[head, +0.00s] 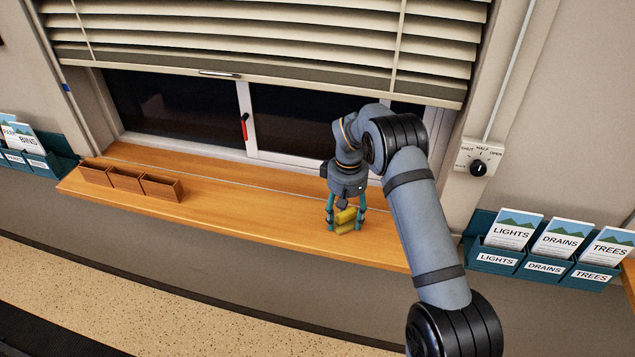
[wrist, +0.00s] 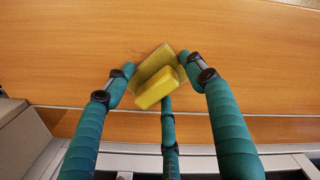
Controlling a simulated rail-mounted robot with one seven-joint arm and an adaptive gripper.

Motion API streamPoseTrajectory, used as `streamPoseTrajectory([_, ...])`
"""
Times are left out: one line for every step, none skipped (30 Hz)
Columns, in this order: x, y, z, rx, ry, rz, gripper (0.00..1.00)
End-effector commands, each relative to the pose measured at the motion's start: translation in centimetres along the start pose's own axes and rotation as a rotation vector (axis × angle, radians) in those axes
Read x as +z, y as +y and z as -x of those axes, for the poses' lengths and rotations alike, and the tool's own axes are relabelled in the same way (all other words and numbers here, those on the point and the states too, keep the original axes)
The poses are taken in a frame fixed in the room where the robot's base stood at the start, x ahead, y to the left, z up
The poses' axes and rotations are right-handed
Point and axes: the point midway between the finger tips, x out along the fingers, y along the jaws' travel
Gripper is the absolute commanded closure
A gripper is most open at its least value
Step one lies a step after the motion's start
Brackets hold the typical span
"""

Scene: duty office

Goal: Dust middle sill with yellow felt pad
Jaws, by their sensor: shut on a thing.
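The yellow felt pad (head: 345,219) is in my gripper (head: 345,226) over the right part of the wooden sill (head: 250,212). The wrist view shows the pad (wrist: 155,88) as a yellow block on a flatter yellow piece. The teal fingers of my gripper (wrist: 155,75) are shut on the pad from both sides, with a third finger behind it. The pad's lower face is at or just above the sill (wrist: 60,40); I cannot tell whether it touches. Dust on the sill is too faint to make out.
Small brown boxes (head: 127,181) stand at the sill's left end. A window with a red-handled latch (head: 244,127) and lowered blinds (head: 280,40) are behind. A dial (head: 478,168) and leaflet racks (head: 540,262) are on the right wall. The sill's middle is clear.

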Motion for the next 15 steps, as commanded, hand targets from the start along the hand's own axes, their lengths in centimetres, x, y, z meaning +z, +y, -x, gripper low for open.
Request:
streamPoseTrajectory([0.4,-0.4,-0.3,0.000,-0.001,0.003,0.70])
streamPoseTrajectory([0.5,-0.7,-0.3,-0.001,-0.001,0.003,0.70])
streamPoseTrajectory([0.8,-1.0,-0.4,-0.001,-0.002,0.003,0.70])
streamPoseTrajectory([0.9,-1.2,-0.3,-0.001,-0.001,0.004,0.70])
streamPoseTrajectory([1.1,-1.5,-0.4,-0.001,-0.001,0.006,0.70])
streamPoseTrajectory([1.4,-1.9,-0.3,-0.001,-0.001,0.007,0.70])
streamPoseTrajectory([1.5,-2.1,-0.3,-0.001,-0.001,0.008,0.70])
streamPoseTrajectory([1.7,-2.3,-0.3,-0.001,-0.001,0.008,0.70])
streamPoseTrajectory([1.9,-2.6,-0.3,0.000,0.000,0.009,0.70])
streamPoseTrajectory([2.1,-2.8,-0.3,0.000,-0.001,0.010,0.70])
streamPoseTrajectory([2.2,-3.1,-0.3,0.000,-0.001,0.011,0.70])
streamPoseTrajectory([2.5,-3.4,-0.3,0.000,-0.001,0.012,0.70])
streamPoseTrajectory([2.7,-3.6,-0.3,0.000,-0.001,0.012,0.70])
streamPoseTrajectory([2.9,-3.8,-0.3,0.000,-0.001,0.013,0.70])
streamPoseTrajectory([3.1,-4.1,-0.3,0.000,-0.001,0.013,0.70])
